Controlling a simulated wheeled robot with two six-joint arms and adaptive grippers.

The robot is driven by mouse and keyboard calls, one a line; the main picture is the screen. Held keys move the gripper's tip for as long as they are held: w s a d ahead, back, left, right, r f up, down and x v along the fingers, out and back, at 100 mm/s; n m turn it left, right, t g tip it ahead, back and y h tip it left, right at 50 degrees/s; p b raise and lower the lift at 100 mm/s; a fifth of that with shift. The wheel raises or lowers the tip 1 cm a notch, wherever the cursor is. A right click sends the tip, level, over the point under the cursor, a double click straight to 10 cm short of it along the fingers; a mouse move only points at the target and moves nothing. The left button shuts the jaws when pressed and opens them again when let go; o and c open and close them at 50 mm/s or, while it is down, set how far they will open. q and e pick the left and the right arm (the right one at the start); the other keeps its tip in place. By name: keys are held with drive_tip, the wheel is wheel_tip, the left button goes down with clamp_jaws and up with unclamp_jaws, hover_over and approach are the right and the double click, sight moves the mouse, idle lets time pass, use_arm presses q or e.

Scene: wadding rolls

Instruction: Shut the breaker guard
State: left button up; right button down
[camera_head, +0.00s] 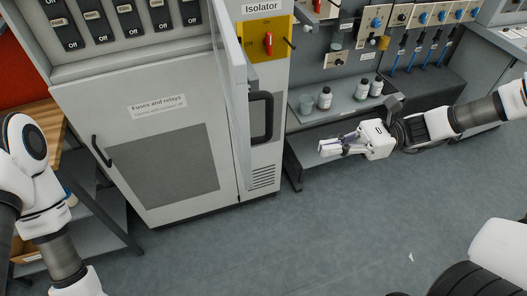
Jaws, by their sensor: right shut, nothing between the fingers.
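The breaker guard (236,110) is a clear, framed panel standing open, seen nearly edge-on at the right side of the grey cabinet. A black bar handle (264,117) shows at its right. The row of black breakers (126,15) at the top left is uncovered, and the ones I can read are marked Off. My right gripper (325,149) is shut and empty, held in the air to the right of the guard and its handle, apart from both. My left arm comes in at the left edge; its gripper is out of view.
The cabinet's lower door (140,114), labelled "Fuses and relays", looks shut. A yellow isolator plate with a red switch (268,43) is right of the guard. Small bottles (325,98) stand on a shelf behind my right gripper. The floor (300,235) in front is mostly clear.

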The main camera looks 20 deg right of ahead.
drive_tip(key=w+a+p, duration=0.1)
drive_tip(key=a, duration=1.3)
drive_tip(key=shift+f+p, duration=0.15)
drive_tip(key=shift+p, duration=0.2)
drive_tip(key=shift+w, duration=0.1)
